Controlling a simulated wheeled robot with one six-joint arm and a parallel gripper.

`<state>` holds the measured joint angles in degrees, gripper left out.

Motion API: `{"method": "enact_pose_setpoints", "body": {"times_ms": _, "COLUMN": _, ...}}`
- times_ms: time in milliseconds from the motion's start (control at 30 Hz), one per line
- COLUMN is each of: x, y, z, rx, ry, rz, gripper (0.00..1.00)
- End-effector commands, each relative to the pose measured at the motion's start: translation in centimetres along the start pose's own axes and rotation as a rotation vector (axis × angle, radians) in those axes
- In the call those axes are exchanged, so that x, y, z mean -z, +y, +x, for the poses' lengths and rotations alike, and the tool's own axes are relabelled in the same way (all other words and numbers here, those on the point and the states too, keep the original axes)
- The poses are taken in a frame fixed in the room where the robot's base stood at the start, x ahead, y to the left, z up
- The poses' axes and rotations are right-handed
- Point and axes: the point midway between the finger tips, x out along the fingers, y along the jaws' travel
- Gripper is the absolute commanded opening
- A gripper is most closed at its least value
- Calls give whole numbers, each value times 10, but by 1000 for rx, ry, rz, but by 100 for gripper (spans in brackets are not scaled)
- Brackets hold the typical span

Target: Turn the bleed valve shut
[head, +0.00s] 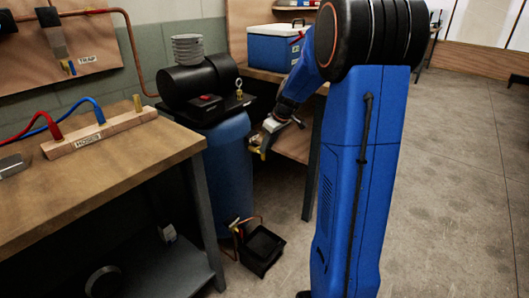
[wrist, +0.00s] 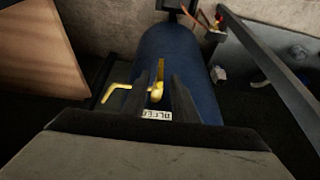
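The bleed valve is yellow brass, with a bent handle (wrist: 120,90) reaching left and a round body (wrist: 156,93) in the wrist view. A white label (wrist: 156,115), partly hidden and seen upside down, sits just below it. The valve is by the end of the blue tank (head: 228,175), which also shows in the wrist view (wrist: 170,50). My gripper (wrist: 161,82) points at the tank with its two dark fingers apart. A thin upright yellow piece shows between the fingers. I cannot tell whether they touch it. In the head view my gripper (head: 262,142) is right of the tank, at a brass-coloured part.
A black motor (head: 195,80) sits atop the tank. A wooden workbench (head: 110,175) stands left, with a hose rack (head: 100,135). A blue cooler (head: 280,45) stands on a shelf behind. A black tray (head: 262,250) lies on the floor below. The floor at right is clear.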

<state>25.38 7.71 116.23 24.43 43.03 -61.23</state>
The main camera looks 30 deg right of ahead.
Motion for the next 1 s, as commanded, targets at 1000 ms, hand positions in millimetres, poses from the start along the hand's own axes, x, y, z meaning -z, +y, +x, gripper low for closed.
{"method": "enact_pose_setpoints", "body": {"times_ms": 1000, "x": 0, "y": 0, "z": -122, "rx": 0, "ry": 0, "rz": 0, "gripper": 27}}
